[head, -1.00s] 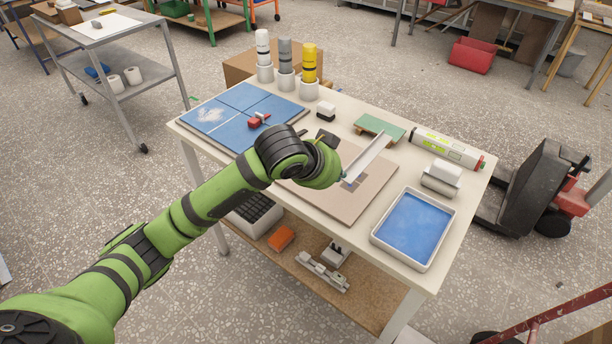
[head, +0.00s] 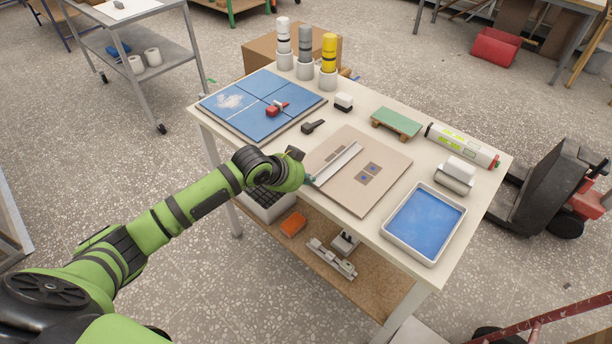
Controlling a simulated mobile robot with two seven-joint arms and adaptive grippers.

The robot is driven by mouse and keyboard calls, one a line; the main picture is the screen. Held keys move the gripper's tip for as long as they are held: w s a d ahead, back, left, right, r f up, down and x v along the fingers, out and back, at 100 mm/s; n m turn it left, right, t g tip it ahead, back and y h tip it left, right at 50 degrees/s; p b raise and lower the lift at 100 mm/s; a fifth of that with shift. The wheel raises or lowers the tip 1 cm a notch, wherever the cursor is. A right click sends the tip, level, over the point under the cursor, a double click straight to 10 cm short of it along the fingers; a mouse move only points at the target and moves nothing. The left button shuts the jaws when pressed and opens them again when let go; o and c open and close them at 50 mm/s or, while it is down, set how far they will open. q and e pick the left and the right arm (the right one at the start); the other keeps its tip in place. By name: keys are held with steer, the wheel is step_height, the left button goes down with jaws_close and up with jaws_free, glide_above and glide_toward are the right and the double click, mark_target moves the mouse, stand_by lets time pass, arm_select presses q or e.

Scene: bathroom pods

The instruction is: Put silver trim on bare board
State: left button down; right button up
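The silver trim (head: 338,164) is a long, thin, pale metal strip over the left part of the bare board (head: 376,193). The bare board is a flat tan panel with a small patch of grey and blue squares near its middle. My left gripper (head: 311,181) is at the board's left edge and appears shut on the near end of the trim. The fingers are small and partly hidden by the wrist. I cannot tell whether the trim touches the board or hovers just above it. My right gripper is not in view.
A blue tiled board (head: 244,118) with a red tool (head: 277,108) lies at the left. A black-handled tool (head: 312,127) lies behind the bare board. A white tray of blue (head: 424,225), a green-topped block (head: 396,122) and a cartridge tube (head: 462,145) occupy the right. Several bottles stand at the back.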

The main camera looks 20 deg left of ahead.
arm_select(q)
steer(key=shift+f, duration=0.2)
steer(key=c, duration=1.4)
jaws_free()
steer(key=shift+c, duration=0.2)
